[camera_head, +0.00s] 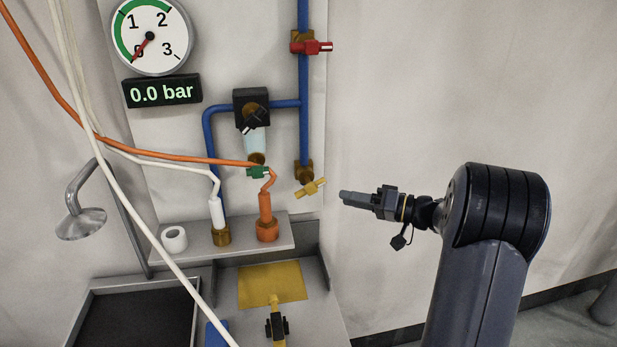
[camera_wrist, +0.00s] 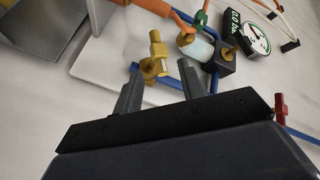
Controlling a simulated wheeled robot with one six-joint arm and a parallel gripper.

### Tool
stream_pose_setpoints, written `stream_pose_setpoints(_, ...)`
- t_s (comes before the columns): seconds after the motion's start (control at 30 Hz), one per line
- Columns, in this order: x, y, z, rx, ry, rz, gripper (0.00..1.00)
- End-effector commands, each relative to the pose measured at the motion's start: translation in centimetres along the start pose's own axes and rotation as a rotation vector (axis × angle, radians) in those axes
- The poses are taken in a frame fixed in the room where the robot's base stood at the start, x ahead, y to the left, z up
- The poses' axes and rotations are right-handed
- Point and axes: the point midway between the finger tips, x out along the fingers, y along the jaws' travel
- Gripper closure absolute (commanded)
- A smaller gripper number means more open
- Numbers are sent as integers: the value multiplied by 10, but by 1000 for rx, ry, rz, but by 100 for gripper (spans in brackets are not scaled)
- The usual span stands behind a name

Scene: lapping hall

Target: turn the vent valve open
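A small valve with a yellow handle (camera_head: 313,188) sits at the lower end of the blue pipe, below a brass fitting (camera_head: 304,170). Its handle slants up to the right. No label shows which valve is the vent. My gripper (camera_head: 344,197) is just right of the yellow handle, apart from it in the head view. In the wrist view my gripper (camera_wrist: 160,80) has its two fingers spread with nothing between the tips, and the yellow handle (camera_wrist: 157,48) is ahead of the gap. A red-handled valve (camera_head: 312,47) is higher on the pipe, and a green-handled valve (camera_head: 258,172) is on the left.
A round gauge (camera_head: 150,36) points near 0, and the display (camera_head: 162,92) reads 0.0 bar. A grey shelf (camera_head: 285,236) with white and orange hose fittings stands below left. Orange and white hoses cross the left side. The wall right of the pipe is clear.

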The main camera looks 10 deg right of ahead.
Motion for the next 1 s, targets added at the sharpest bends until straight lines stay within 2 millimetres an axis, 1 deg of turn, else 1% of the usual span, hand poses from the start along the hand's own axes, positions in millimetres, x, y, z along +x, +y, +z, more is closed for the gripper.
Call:
stream_pose_setpoints(0.07, -4, 6, -6, -18, 29, -10, 61)
stream_pose_setpoints(0.17, -1, 7, -10, -26, 41, -17, 61)
stream_pose_setpoints(0.27, 12, 5, -11, -27, 39, -19, 61)
stream_pose_setpoints(0.5, 58, 3, -13, -25, 37, -18, 61)
stream_pose_setpoints(0.7, 89, 3, -13, -24, 38, -17, 61)
stream_pose_setpoints(0.83, 99, 4, -13, -25, 39, -16, 61)
stream_pose_setpoints(1.0, 103, 5, -12, -25, 39, -15, 61)
